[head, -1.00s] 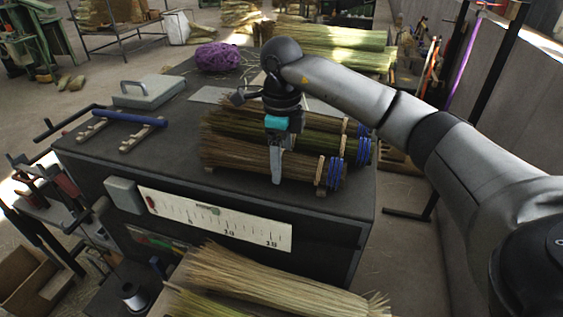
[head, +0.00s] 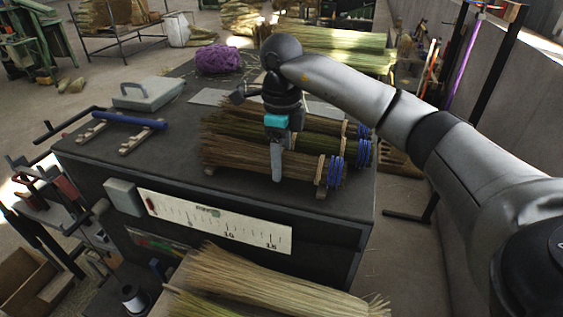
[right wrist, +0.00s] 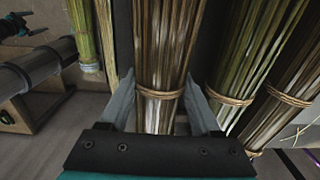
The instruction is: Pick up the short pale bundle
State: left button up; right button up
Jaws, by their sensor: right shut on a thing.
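Three tied bundles lie side by side on the dark bench. The front one, a pale brown bundle (head: 240,158), has a twine tie and blue binding at its right end. My right gripper (head: 277,178) reaches down over this bundle from above. In the right wrist view my right gripper (right wrist: 164,105) has one finger on each side of the pale brown bundle (right wrist: 159,55), just by its twine tie, and is shut on it. The green bundle (head: 315,140) lies just behind, and a brown bundle (head: 228,112) lies behind that. My left gripper is out of view.
More straw (head: 270,285) lies lower in front.

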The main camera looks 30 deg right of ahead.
notch_tip(320, 180, up, 19)
jog(key=p, duration=0.3)
jog(key=shift+r, duration=0.15)
dwell(0.7)
